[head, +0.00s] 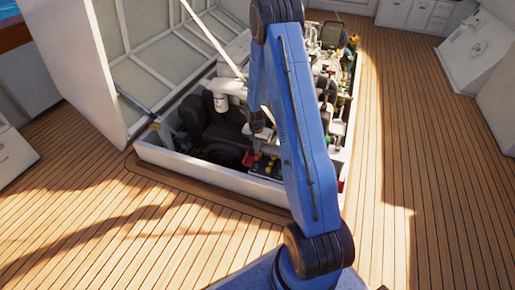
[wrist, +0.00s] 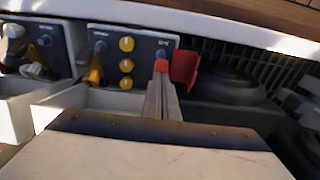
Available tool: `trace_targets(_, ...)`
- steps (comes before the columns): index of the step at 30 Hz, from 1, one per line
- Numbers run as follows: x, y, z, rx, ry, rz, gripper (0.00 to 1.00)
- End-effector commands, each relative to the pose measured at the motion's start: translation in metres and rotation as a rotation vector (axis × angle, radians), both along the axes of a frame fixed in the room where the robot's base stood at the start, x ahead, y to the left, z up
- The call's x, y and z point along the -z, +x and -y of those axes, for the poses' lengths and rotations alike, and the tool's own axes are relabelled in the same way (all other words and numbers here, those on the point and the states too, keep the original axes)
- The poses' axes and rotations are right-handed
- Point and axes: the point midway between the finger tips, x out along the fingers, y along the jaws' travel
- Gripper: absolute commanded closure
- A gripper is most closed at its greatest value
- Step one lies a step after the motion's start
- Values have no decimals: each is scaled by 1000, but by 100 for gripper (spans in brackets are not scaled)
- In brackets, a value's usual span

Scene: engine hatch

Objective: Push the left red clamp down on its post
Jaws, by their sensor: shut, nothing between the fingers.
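In the wrist view a red clamp (wrist: 184,65) stands at the right end of a dark battery-like box (wrist: 145,72). A smaller red piece (wrist: 160,66) shows just left of it, at the tips of my gripper. I cannot tell whether it belongs to the clamp. My gripper (wrist: 162,84) is shut and empty, its fingers close to the red parts; contact is unclear. The post under the clamp is hidden. In the head view a small red spot (head: 248,161) shows by the box, and my arm covers much of that area.
Yellow caps (wrist: 126,66) sit on the box top. A second box (wrist: 38,50) stands to the left. A white hatch rim (wrist: 210,22) runs along the far side. A dark round part (wrist: 228,85) lies right. The open hatch lid (head: 165,60) stands left; wooden deck surrounds it.

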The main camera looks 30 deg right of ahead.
Motion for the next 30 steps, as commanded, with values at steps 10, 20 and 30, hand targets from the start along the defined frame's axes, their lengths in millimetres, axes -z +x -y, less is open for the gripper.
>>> trace_targets(10,2,-2,-3,-1,1,-1,100)
trace_targets(20,10,-8,-11,0,0,0,100)
trace_targets(30,33,-19,-24,0,1,-2,100)
